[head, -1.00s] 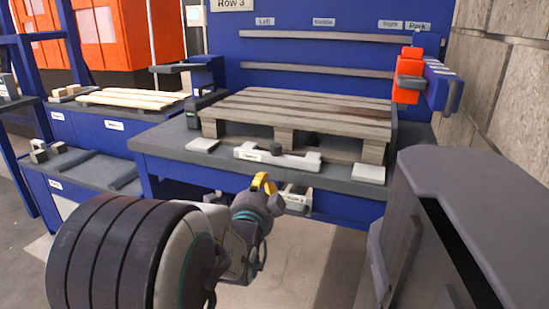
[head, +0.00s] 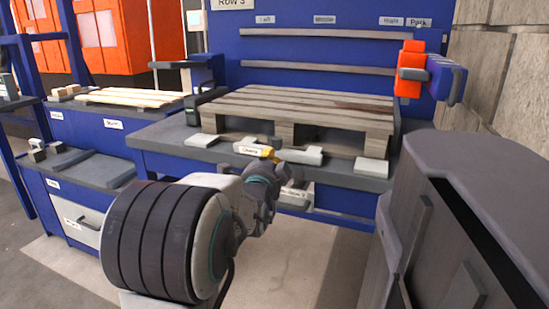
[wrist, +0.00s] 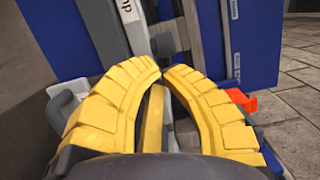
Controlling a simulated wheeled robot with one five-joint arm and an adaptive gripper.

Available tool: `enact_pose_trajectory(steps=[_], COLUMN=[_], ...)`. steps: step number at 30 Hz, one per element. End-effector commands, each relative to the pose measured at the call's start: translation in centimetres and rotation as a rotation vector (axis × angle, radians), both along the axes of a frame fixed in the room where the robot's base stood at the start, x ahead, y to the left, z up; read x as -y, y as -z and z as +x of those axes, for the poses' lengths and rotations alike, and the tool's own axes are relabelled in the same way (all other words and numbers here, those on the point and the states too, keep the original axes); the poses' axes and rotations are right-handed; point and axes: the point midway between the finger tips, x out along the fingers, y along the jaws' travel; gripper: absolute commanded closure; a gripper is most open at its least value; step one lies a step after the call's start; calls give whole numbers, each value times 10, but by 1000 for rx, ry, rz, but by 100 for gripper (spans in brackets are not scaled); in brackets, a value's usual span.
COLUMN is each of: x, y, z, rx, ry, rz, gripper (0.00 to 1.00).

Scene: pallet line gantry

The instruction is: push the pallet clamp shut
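The pallet clamp (head: 307,155), a white bar with a "Clamp" label, lies along the bench's front edge before the wooden pallet (head: 345,118). In the head view my gripper (head: 270,153) overlaps the clamp's middle and hides its dark knob. In the wrist view the clamp (wrist: 132,25) runs just beyond my yellow fingers (wrist: 164,70), its label partly cut off. The fingertips are drawn together with nothing seen between them. I cannot tell whether they touch the clamp.
White pads (head: 202,140) and (head: 371,166) flank the clamp on the bench (head: 165,140). An orange and blue unit (head: 411,70) stands at the right end. A second bench with pale boards (head: 135,97) is at left. A grey body fills the right foreground.

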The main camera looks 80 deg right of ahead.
Motion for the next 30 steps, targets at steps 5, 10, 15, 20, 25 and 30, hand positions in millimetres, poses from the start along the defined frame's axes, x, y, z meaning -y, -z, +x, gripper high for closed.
enact_pose_trajectory(steps=[5,10,15,20,25,30], x=[22,37,46,52,54,55], y=[5,4,3,1,1,0], z=[-1,-2,-2,-2,-2,-2], rx=[0,0,0,0,0,0], ry=[0,0,0,0,0,0], rz=[-3,-2,-2,-1,0,0], gripper=[100,100,100,100,100,100])
